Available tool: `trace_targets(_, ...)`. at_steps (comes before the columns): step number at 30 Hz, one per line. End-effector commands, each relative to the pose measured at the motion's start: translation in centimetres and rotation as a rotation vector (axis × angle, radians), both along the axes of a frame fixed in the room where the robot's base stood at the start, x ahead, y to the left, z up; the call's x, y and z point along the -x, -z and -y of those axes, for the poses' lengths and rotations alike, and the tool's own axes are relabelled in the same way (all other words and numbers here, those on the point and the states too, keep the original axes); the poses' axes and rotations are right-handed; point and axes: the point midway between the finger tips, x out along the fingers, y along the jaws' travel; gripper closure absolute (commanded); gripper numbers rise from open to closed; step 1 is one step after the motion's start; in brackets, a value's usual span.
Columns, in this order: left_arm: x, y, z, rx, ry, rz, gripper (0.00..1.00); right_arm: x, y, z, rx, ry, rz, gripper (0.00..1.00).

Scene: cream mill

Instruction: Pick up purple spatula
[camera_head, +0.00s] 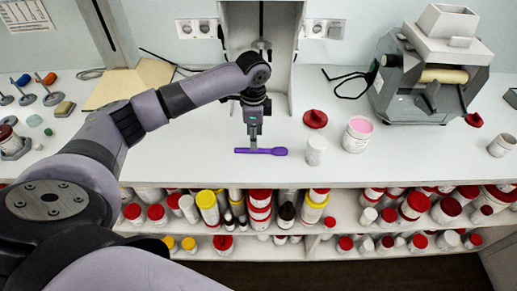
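The purple spatula (272,151) lies flat on the white worktop near its front edge, its wider end to the right. My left gripper (254,142) points straight down at its left-middle part. The fingertips are at the spatula or just behind it; I cannot tell if they touch it. The fingers look narrow and close together from here, and I cannot tell whether they are open or shut. My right gripper is not in view.
A white container (316,150) stands just right of the spatula, with a pink-topped tub (357,134) and red lid (315,119) beyond. A mill machine (428,80) stands at the back right. Shelves of jars (260,206) are below the worktop edge. Worktop left of the spatula is clear.

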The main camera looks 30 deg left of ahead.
Motion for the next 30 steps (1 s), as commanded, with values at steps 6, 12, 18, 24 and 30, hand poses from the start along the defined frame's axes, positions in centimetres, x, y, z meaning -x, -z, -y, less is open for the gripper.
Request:
trace_targets(6, 0.0, 2.7, -0.2, -0.001, -0.001, -0.005, 0.61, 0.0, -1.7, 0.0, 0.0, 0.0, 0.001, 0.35)
trace_targets(12, -0.1, 4.9, -0.2, -0.002, 0.001, -0.001, 0.61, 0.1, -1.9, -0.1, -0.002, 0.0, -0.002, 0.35)
trace_targets(18, -0.1, 5.1, -0.2, -0.001, 0.002, 0.0, 0.61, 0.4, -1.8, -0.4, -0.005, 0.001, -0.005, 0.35)
trace_targets(24, -0.1, 5.1, -0.2, -0.001, 0.001, 0.0, 0.72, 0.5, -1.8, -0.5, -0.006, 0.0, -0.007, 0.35)
trace_targets(30, -0.1, 5.1, -0.2, -0.001, 0.001, 0.0, 0.85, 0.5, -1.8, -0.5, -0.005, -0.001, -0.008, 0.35)
